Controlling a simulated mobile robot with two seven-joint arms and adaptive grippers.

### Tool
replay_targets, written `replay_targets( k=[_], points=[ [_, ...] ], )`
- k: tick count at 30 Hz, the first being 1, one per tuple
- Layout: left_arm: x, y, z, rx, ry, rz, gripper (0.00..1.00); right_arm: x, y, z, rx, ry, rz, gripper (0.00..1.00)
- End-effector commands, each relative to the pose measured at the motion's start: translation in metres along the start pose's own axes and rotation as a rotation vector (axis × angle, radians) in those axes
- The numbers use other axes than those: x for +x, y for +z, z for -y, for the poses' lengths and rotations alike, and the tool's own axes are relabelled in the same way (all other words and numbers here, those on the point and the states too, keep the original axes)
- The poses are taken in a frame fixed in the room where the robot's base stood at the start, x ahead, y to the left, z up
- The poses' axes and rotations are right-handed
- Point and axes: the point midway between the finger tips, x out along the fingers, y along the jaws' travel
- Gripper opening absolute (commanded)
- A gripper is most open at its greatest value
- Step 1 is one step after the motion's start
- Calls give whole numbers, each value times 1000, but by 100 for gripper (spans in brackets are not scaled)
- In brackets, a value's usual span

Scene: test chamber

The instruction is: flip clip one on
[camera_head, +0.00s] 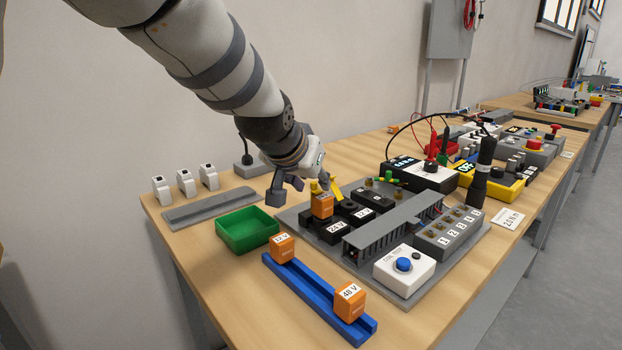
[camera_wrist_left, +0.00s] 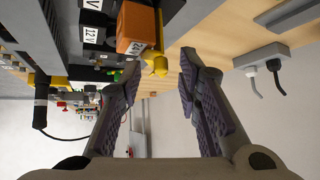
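An orange relay block (camera_head: 322,206) sits upright in a black socket labelled 24 V (camera_head: 335,228). A yellow clip (camera_head: 334,190) stands up beside the orange block; in the wrist view a yellow clip (camera_wrist_left: 157,62) shows at the block's (camera_wrist_left: 136,28) edge. Which clip is number one cannot be read. My left gripper (camera_head: 286,187) is just left of the orange block, above the table. In the wrist view its fingers (camera_wrist_left: 160,76) are apart with nothing between them; the clip lies just beyond the fingertips. Contact cannot be told. My right gripper is not in view.
A green tray (camera_head: 247,232) and a blue rail (camera_head: 310,297) with two orange blocks lie in front. A grey slotted duct (camera_head: 393,228), a white box with a blue button (camera_head: 404,266) and a numbered terminal block (camera_head: 448,232) stand to the right.

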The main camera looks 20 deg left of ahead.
Motion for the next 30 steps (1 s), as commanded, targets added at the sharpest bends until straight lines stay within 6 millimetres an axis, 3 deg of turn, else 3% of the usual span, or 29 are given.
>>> replay_targets(
  k=[6, 18, 30],
  points=[
    [-4, -5, 0, -1, 0, -3, 31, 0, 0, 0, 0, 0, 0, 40],
    [-62, -67, 4, 0, 0, -3, 31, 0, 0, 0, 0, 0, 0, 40],
    [-69, -73, 5, 0, 0, 1, 31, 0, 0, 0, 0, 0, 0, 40]
  ],
)
